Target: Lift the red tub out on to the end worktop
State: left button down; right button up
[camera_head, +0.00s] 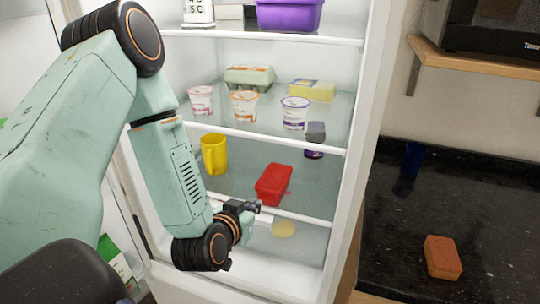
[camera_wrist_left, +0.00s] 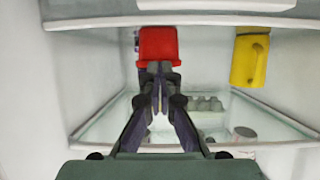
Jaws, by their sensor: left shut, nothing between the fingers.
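The red tub (camera_head: 273,184) stands on a glass shelf in the open fridge, to the right of a yellow mug (camera_head: 214,153). In the left wrist view the red tub (camera_wrist_left: 158,45) is straight ahead at the top, with the yellow mug (camera_wrist_left: 249,60) to its right. My left gripper (camera_wrist_left: 159,75) is shut and empty, its fingertips overlapping the tub's near edge in that picture; I cannot tell whether they touch. My right gripper is not in view.
Cups (camera_head: 294,113), an egg box (camera_head: 249,77) and a purple container (camera_head: 289,14) occupy shelves above. The dark granite worktop (camera_head: 490,220) at right holds an orange sponge-like block (camera_head: 443,257) and a dark blue cup (camera_head: 413,160). The fridge's side wall (camera_head: 352,150) stands between.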

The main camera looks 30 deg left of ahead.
aim_at(271, 179)
pick_arm(q)
jog(key=shift+y, duration=0.3)
jog(key=w+a, duration=0.1)
jog(key=w, duration=0.3)
jog(key=w+a+r, duration=0.1)
jog(key=w, duration=0.3)
jog(key=w+a+r, duration=0.1)
jog(key=w, duration=0.3)
jog(key=shift+r+p, duration=0.2)
jog(key=shift+p, duration=0.1)
jog(key=shift+f, duration=0.8)
jog(key=shift+s+a+f, duration=0.1)
jog(key=shift+s+f, duration=0.05)
jog(key=shift+s, duration=0.1)
